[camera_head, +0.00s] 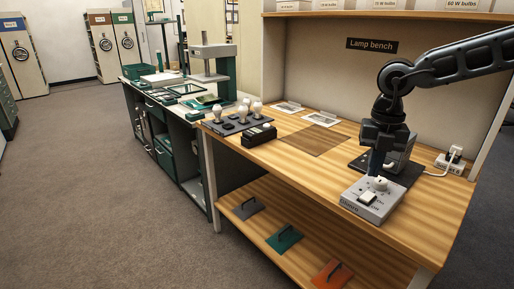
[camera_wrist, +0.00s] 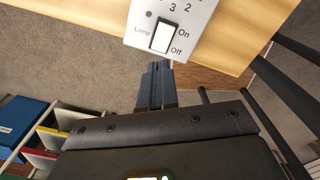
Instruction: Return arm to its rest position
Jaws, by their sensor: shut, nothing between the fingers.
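My arm (camera_head: 440,68) reaches in from the upper right over the wooden lamp bench (camera_head: 440,208). My gripper (camera_head: 375,172) points down just behind the dial of a light grey control box (camera_head: 360,210). I cannot tell whether it touches the box. In the wrist view the fingers (camera_wrist: 162,66) are together with nothing between them, close to the box's white lamp switch (camera_wrist: 167,38), marked On and Off. The dial (camera_head: 377,183) is partly overlapped by the fingers. A dark device (camera_head: 402,150) behind my gripper is partly hidden.
Bulbs (camera_head: 243,110) stand in a dark holder on the bench's left, beside a black box (camera_head: 258,135). A brown mat (camera_head: 315,140) lies mid-bench. A socket (camera_head: 453,157) with a plugged cord is at right. A shelf (camera_head: 320,8) runs above. Carpeted floor (camera_head: 90,180) is open at left.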

